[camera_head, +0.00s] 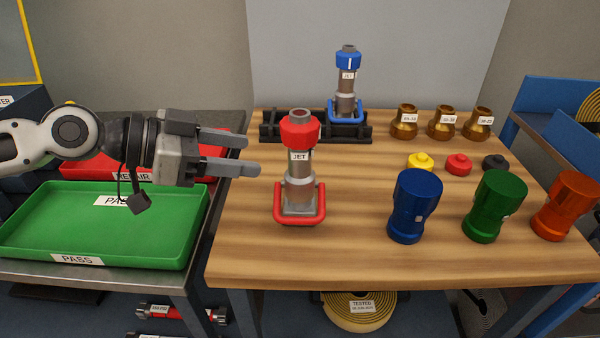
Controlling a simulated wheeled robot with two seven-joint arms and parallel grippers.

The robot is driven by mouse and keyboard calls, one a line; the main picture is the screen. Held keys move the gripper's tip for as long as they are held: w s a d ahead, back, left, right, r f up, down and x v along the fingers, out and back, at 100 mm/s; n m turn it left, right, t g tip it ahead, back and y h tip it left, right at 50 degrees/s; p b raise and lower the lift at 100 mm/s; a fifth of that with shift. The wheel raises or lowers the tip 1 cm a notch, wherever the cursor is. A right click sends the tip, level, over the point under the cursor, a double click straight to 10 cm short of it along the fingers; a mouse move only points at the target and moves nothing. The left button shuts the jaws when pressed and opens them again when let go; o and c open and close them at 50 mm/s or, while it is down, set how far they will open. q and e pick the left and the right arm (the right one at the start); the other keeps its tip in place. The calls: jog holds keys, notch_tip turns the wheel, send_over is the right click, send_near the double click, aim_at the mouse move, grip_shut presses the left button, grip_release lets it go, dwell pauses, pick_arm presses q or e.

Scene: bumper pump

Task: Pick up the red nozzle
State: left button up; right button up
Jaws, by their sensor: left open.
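The red nozzle (300,160) stands upright on the wooden table (350,262), near its left side. It has a red top, a grey body with a "JET" label and a red handle at its foot. My left gripper (250,155) comes in from the left at about the height of the nozzle's label. It is open and empty, with its two fingers pointing right toward the nozzle. The fingertips are to the left of the nozzle and appear apart from it. My right gripper is not in view.
A similar blue nozzle (346,85) stands in a black rack (275,128) behind. Blue (414,207), green (494,207) and orange (567,207) pieces stand at right. Brass fittings (441,124) and small knobs (458,164) lie behind them. A green PASS tray (100,240) lies left, before a red tray (85,168).

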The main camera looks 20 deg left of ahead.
aim_at(290, 157)
pick_arm(q)
jog(key=p+x, duration=0.3)
jog(key=x, duration=0.8)
jog(key=shift+w+a, duration=0.1)
jog(key=shift+a, duration=0.1)
jog(key=shift+f, duration=0.1)
jog(key=c, duration=1.1)
grip_shut()
jog(key=shift+r, duration=0.2)
